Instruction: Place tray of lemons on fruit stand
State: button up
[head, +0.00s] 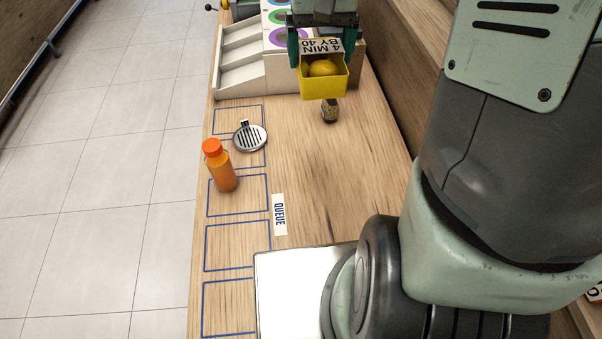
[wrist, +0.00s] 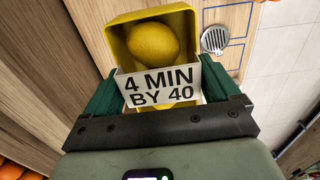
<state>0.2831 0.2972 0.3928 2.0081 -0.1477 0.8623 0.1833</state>
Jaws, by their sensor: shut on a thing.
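A yellow tray (head: 321,88) holds a lemon (head: 323,68) and has a white label plate reading "4 MIN BY 40". My gripper (head: 322,48) is shut on the tray at its label side, with green fingers on both sides. In the wrist view the tray (wrist: 182,15) and the lemon (wrist: 153,42) show just ahead of my gripper (wrist: 160,92). The tray appears held above the wooden counter. A white stand (head: 240,70) with stepped compartments and coloured rings is at the back of the counter, behind and left of the tray. I cannot tell for sure that it is the fruit stand.
An orange juice bottle (head: 220,165) stands at the counter's left edge, near a round metal strainer (head: 250,137). A small dark-and-tan object (head: 329,111) is below the tray. Blue outlined squares and a "QUEUE" label (head: 279,214) mark the counter. Its middle is clear.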

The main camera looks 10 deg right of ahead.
jog(key=shift+s+a+f, duration=0.8)
jog(key=shift+s+f, duration=0.6)
jog(key=shift+f, duration=3.05)
jog(key=shift+s+a+f, duration=0.85)
jog(key=shift+s+f, duration=0.6)
jog(key=shift+f, duration=3.05)
jog(key=shift+s+a+f, duration=0.8)
jog(key=shift+s+f, duration=0.6)
jog(key=shift+f, duration=3.05)
jog(key=shift+f, duration=0.1)
jog(key=o, duration=0.9)
